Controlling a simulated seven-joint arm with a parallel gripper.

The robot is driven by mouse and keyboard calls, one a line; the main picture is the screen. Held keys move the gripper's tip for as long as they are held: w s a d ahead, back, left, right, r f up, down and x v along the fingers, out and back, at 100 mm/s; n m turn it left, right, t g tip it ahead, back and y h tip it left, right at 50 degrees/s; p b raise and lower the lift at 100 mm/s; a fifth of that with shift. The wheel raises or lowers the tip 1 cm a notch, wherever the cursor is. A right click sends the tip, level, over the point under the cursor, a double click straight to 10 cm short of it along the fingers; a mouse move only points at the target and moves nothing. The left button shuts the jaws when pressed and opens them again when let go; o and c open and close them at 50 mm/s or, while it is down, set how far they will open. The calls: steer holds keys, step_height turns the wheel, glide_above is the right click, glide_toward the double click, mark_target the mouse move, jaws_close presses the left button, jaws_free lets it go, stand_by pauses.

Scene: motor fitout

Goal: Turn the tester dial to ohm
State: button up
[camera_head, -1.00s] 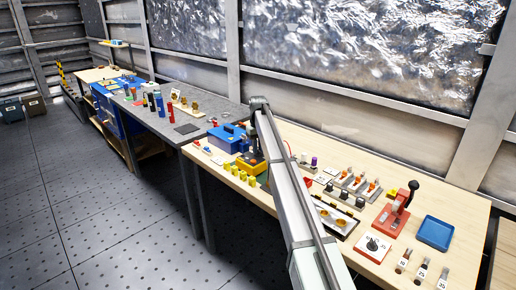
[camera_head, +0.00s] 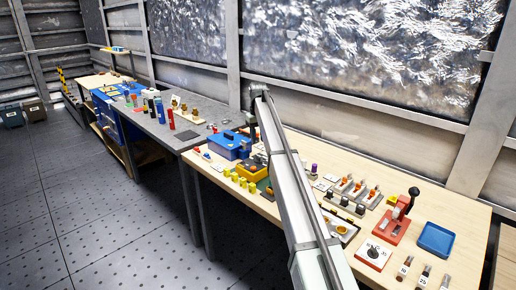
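A white square plate with a red edge and a dark knob (camera_head: 374,252) lies at the front right of the wooden bench. It has small marks around the knob, too small to read. A yellow box-like item (camera_head: 249,173) with a dark top sits further left, partly behind my arm. I cannot tell for certain which of these is the tester, nor where a dial points. My arm rises from the bottom of the view and bends down at its top, over the bench's left part. My gripper is hidden behind the arm link.
A blue toolbox (camera_head: 231,145) and several yellow pieces (camera_head: 243,183) are near the bench's left end. A red lever press (camera_head: 397,220) and a blue tray (camera_head: 436,239) stand at the right. A grey table (camera_head: 170,128) adjoins on the left.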

steer(key=shift+r, duration=2.7)
steer(key=s+a+f+m, duration=0.1)
steer(key=s+a+f, duration=0.2)
steer(key=s+f, duration=0.9)
steer(key=s+a+f+m, duration=0.1)
steer(key=s+a+f, duration=0.2)
steer(key=s+f, duration=0.85)
steer(key=s+d+f+g, duration=0.1)
steer(key=s+d+f, duration=0.4)
steer(key=s+f, duration=0.3)
steer(key=s+d+f+m+g, duration=0.1)
steer(key=s+d+f, duration=0.3)
steer(key=s+f, duration=0.5)
steer(key=s+d+f+g, duration=0.1)
steer(key=s+d+f, duration=0.4)
steer(key=f, duration=0.6)
steer(key=s+d+f+g, duration=0.1)
steer(key=s+d+f, duration=0.2)
steer(key=s, duration=0.8)
steer(key=s+d+f+m+g, duration=0.1)
steer(key=s+d+f, duration=0.2)
steer(key=s+f, duration=0.3)
steer(key=s+d+f+m+g, duration=0.1)
steer(key=s+d+f, duration=0.2)
steer(key=s, duration=1.3)
step_height(320, 180, down, 2)
steer(key=shift+s+f+g, duration=0.1)
steer(key=shift+s+g, duration=0.2)
steer(key=shift+g, duration=0.1)
